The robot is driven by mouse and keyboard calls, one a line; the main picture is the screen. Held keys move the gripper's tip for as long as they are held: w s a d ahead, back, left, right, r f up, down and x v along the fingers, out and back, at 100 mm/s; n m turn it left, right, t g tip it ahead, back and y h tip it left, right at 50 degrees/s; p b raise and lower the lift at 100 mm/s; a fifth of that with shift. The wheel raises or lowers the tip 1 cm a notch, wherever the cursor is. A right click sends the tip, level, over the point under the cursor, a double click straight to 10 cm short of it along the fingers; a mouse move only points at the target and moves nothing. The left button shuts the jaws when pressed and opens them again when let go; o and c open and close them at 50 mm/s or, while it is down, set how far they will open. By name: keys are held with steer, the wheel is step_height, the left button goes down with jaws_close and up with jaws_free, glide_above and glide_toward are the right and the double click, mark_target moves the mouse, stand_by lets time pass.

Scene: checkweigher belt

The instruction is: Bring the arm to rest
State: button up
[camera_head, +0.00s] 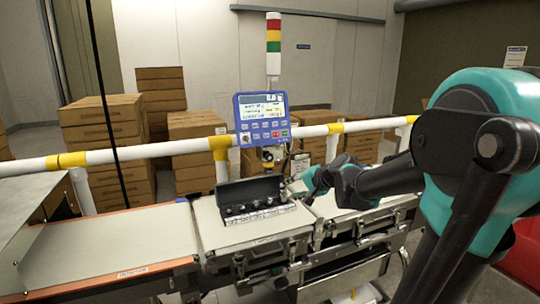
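My arm reaches in from the right in teal and dark grey, and its far end is over the belt. My gripper (289,187) is small in the view, at the right end of a black open case (232,192). The case stands on the middle belt section and holds a row of small dark round-topped items (252,206). The fingers are too small and partly hidden, so I cannot tell whether they are open, shut or touching the case.
The checkweigher belt (130,243) runs across the front. A blue control panel (262,118) and a red-yellow-green light tower (273,35) stand behind it. A white and yellow rail (170,149) crosses behind the belt. Stacked cartons (103,120) stand beyond. A red bin (526,252) is at right.

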steer(key=s+d+f+n+g+h, duration=0.2)
steer(key=s+d+f, duration=0.3)
steer(key=s+f, duration=0.4)
steer(key=s+d+f+n+g+h, duration=0.2)
steer(key=s+d+f+n+h, duration=0.2)
steer(key=s+f, duration=0.6)
steer(key=s+d+h, duration=0.1)
steer(key=s+d, duration=0.1)
steer(key=s, duration=0.2)
steer(key=shift+s+d+f, duration=0.15)
steer(key=shift+d+f, duration=0.05)
steer(key=shift+d, duration=0.1)
